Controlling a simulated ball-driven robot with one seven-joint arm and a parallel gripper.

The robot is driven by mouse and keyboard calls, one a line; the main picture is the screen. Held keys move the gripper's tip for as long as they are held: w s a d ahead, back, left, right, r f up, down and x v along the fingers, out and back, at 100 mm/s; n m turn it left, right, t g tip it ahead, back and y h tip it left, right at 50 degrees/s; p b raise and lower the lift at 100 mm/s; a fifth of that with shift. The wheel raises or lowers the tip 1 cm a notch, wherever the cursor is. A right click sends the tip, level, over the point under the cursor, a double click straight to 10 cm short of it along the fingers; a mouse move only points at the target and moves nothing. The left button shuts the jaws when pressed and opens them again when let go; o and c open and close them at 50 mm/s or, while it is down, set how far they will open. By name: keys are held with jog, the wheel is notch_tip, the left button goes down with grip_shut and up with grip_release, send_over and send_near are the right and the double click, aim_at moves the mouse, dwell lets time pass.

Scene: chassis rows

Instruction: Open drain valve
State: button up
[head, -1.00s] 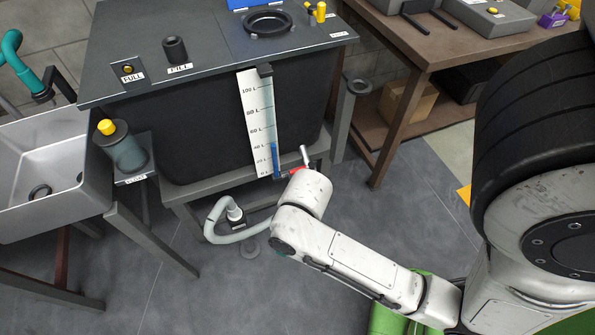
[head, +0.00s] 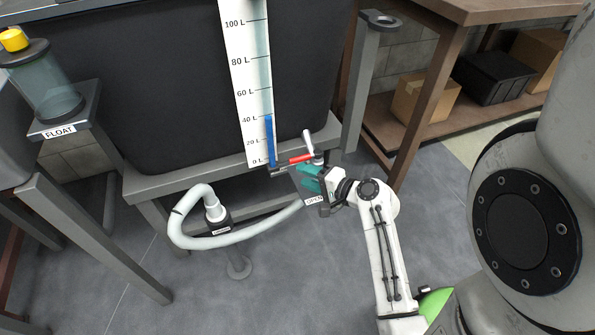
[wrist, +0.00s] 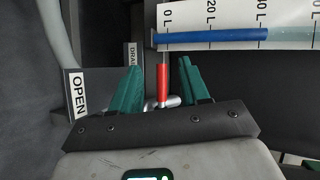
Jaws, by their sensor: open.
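The drain valve's red handle (head: 300,159) sits below the dark tank's front edge, just right of the gauge strip's foot. My gripper (head: 305,177) with teal fingers is open, close below and right of the handle. In the wrist view the red handle (wrist: 163,82) lies between the two spread fingers of my gripper (wrist: 160,66), with a visible gap on each side. A silver fitting (wrist: 162,102) shows near the handle's lower end. An OPEN label (wrist: 79,95) is left of the fingers; a DRAIN label behind is partly hidden.
The gauge strip (head: 245,80) shows blue up to about 40 L. A pale hose (head: 185,240) loops below the tank frame.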

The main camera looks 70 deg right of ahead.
aim_at(301, 160)
jog(key=s+d+f+m+h+b, duration=0.1)
jog(key=s+d+f+m+h, duration=0.1)
jog(key=d+m, duration=0.15)
jog(key=shift+n, duration=0.45)
jog(key=b+x, duration=0.1)
jog(key=x, duration=0.2)
jog(key=b+x, duration=0.1)
jog(key=x, duration=0.3)
jog(key=r+b+x, duration=0.1)
jog(key=x, duration=0.2)
jog(key=shift+d, duration=0.45)
jog(key=shift+c, duration=0.2)
jog(key=shift+f, duration=0.1)
grip_shut()
